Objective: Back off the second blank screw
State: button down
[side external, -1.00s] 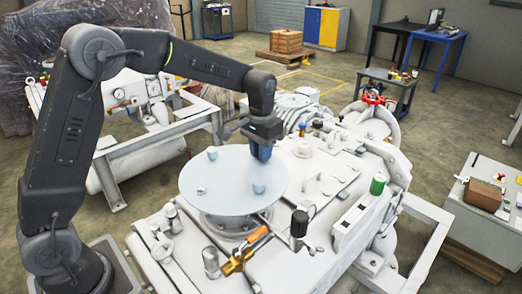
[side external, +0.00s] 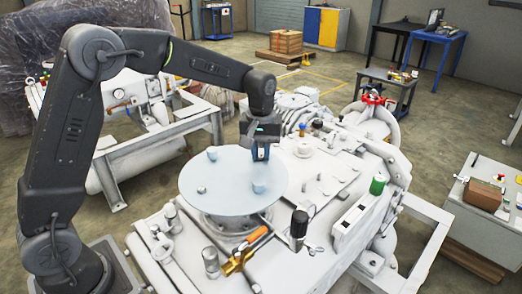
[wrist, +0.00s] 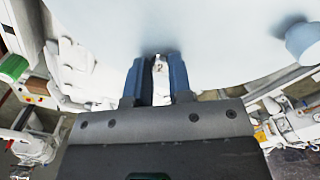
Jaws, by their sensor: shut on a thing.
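The blank is a pale round disc (side external: 215,190) lying flat on top of the white machine. Small pale knobs stand on it: one at the back (side external: 212,153), one at the front right (side external: 259,187) and one at the left (side external: 201,190). My gripper (side external: 261,156) points down at the disc's far right edge. In the wrist view its two blue fingers (wrist: 159,75) are shut on a small whitish piece (wrist: 158,66), the blank screw, mostly hidden between them. The disc (wrist: 215,25) fills the top of that view, with a knob (wrist: 303,40) at the right.
An orange-handled valve (side external: 240,256) and a black-topped post (side external: 299,224) stand in front of the disc. A green cap (side external: 378,185) and a red handwheel (side external: 373,97) are further right. Several small fittings rise from the machine top beside my gripper.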

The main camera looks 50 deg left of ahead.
aim_at(261, 156)
jog(key=shift+f, duration=0.2)
jog(key=c, duration=1)
grip_release()
jog(key=shift+r, duration=0.1)
jog(key=shift+r, duration=0.1)
notch_tip(261, 156, up, 14)
jog(key=shift+f, duration=0.2)
